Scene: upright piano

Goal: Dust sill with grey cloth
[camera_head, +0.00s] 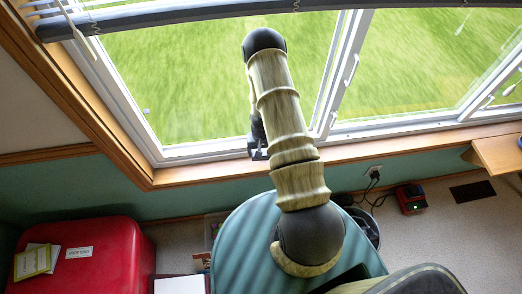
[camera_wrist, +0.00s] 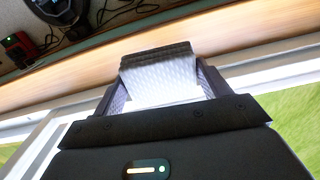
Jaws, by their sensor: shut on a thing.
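The wooden sill (camera_head: 400,142) runs under the window; in the wrist view it is the pale wood band (camera_wrist: 60,82) beyond my gripper. My gripper (camera_wrist: 160,72) is shut on a pale grey, textured piece, the grey cloth (camera_wrist: 165,80), which shows between the fingers. A dark ribbed edge lies at its far side. In the head view my gripper (camera_head: 258,150) is mostly hidden behind my arm, at the lower window frame near the sill. The cloth is hidden there. I cannot tell whether it touches the sill.
A red case (camera_head: 85,255) stands at the lower left. A wooden ledge (camera_head: 498,153) juts out at the right. A red device (camera_head: 410,198) and dark cables lie on the floor below the sill. Blinds (camera_head: 180,14) hang at the top. The sill right of my arm looks clear.

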